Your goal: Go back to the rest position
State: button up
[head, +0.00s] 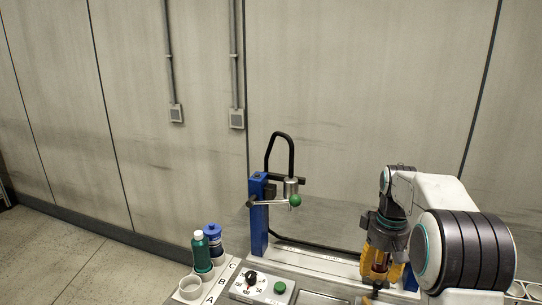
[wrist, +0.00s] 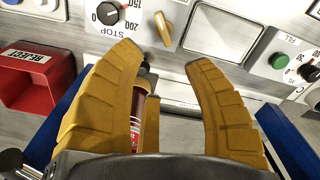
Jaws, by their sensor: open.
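My gripper (head: 378,272) is low over the bench at the right of the head view, pointing down. In the wrist view its yellow fingers (wrist: 165,62) are spread apart. A bottle with a red label (wrist: 136,115) shows partly between them, behind the fingers. Most of that bottle is hidden, and I cannot tell whether a finger touches it.
A blue pump stand (head: 258,215) with a black hose rises left of my gripper. Green (head: 202,254) and blue-capped (head: 213,240) bottles stand at the A-B-C rack. The wrist view shows a red REJECT bin (wrist: 35,85), a dial (wrist: 108,14), an orange lever (wrist: 163,28) and a green button (wrist: 279,61).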

jog(key=s+f+m, duration=0.1)
jog(key=s+f, duration=0.1)
jog(key=f, duration=0.1)
jog(key=s+f+m, duration=0.1)
jog(key=f, duration=0.1)
jog(key=shift+a+m+g, duration=0.3)
jog(key=shift+a, duration=0.1)
jog(key=s+a+r+t, duration=0.2)
jog(key=s+a, duration=0.3)
jog(key=s, duration=0.6)
jog(key=s+a+r+n+t, duration=0.1)
jog(key=s+a+r, duration=0.4)
jog(key=s, duration=0.7)
jog(key=shift+a+t, duration=0.25)
jog(key=shift+t, duration=0.15)
